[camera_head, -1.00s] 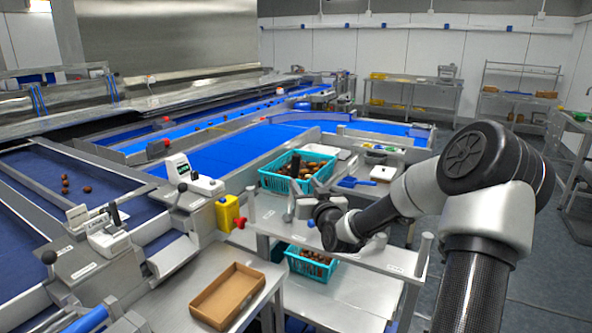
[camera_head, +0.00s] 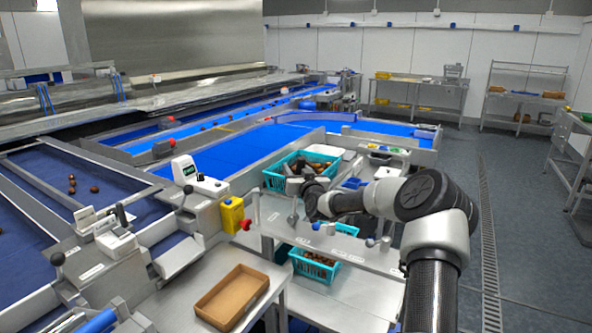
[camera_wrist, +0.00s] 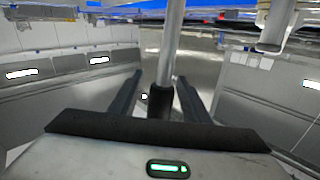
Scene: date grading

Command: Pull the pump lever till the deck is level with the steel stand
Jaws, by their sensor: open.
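In the wrist view a steel rod with a black grip, which looks like the pump lever (camera_wrist: 160,102), stands between the two dark fingers of my gripper (camera_wrist: 158,85). The fingers are apart, one on each side of it; contact cannot be told. In the head view my gripper (camera_head: 294,188) is over the labelled steel bench near the upper teal crate; the lever is not clear there. A low steel surface (camera_head: 177,298) carries a cardboard tray. It sits lower than the labelled steel top (camera_head: 275,228). I cannot tell for certain which is deck and which is stand.
A teal crate (camera_head: 270,181) with dates is beside my gripper, another (camera_head: 306,270) is on the shelf below. The cardboard tray (camera_head: 212,314) is empty. A yellow container (camera_head: 231,216) and red knob (camera_head: 246,225) are left of the bench. Floor (camera_head: 520,220) is open at right.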

